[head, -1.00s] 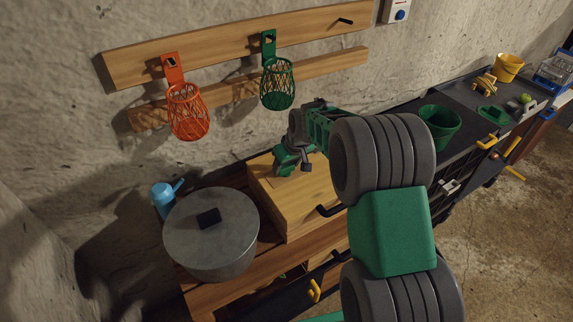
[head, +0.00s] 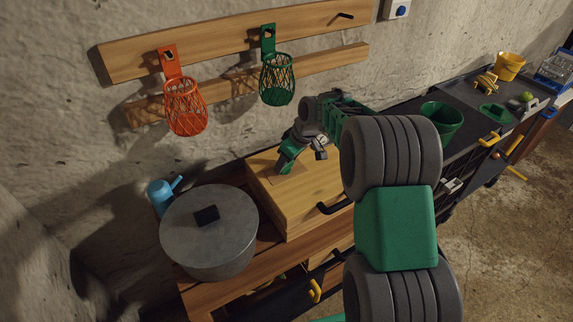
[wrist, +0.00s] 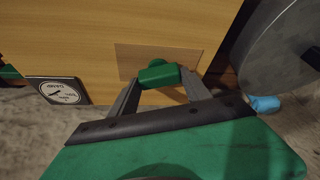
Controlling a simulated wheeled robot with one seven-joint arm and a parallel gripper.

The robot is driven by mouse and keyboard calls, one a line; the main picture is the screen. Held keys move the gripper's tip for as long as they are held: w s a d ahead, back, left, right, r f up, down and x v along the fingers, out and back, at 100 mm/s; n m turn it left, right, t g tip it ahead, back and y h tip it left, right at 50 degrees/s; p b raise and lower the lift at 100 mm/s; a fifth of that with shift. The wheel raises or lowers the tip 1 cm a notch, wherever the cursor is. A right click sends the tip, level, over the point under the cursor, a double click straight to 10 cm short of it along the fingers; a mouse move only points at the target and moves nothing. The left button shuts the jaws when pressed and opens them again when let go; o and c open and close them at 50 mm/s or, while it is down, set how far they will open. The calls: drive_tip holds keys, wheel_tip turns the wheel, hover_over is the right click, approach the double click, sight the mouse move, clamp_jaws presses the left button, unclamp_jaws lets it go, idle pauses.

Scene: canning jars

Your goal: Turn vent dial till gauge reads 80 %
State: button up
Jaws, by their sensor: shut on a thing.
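A green vent dial (wrist: 158,74) sits on a lighter rectangular patch of a wooden box in the wrist view. My gripper (wrist: 160,82) is shut on it, with a dark finger on each side. A gauge (wrist: 57,92) with a white round face and dark marks is at the left of the wrist view; its reading is too small to make out. In the head view my gripper (head: 285,167) reaches down onto the top of the wooden box (head: 310,205).
A large grey lidded pot (head: 208,250) stands left of the box, with a blue can (head: 160,195) behind it. An orange basket (head: 186,107) and a green basket (head: 277,80) hang on the wall above. A green bucket (head: 441,120) stands to the right.

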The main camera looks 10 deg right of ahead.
drive_tip(key=n+g+y, duration=0.1)
drive_tip(key=n, duration=0.3)
drive_tip(key=shift+w+d+n+b, duration=0.1)
drive_tip(key=shift+n+b, duration=0.3)
idle(0.4)
drive_tip(key=o, duration=1.4)
drive_tip(key=shift+c, duration=0.2)
drive_tip(key=v, duration=0.7)
drive_tip(key=shift+d+r, duration=0.15)
drive_tip(key=shift+r, duration=0.2)
